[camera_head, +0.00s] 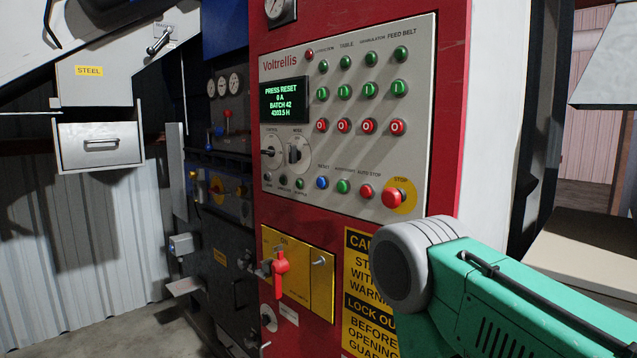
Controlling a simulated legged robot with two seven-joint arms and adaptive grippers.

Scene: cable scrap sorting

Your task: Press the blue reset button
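The blue reset button (322,183) sits on the lower part of the pale control panel (420,130), under a small label reading RESET. Nothing covers it or touches it. The panel's green-lit display (287,99) reads "PRESS RESET", "0 A" and "BATCH 42". A green and grey link of my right arm shows at the lower right, below and to the right of the button. No fingers of either gripper are in view.
A green button (343,186), a red button (366,192) and a red stop knob (394,198) stand right of the blue one. A red lever (280,262) juts from a yellow plate below. A steel drawer (100,146) is at left.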

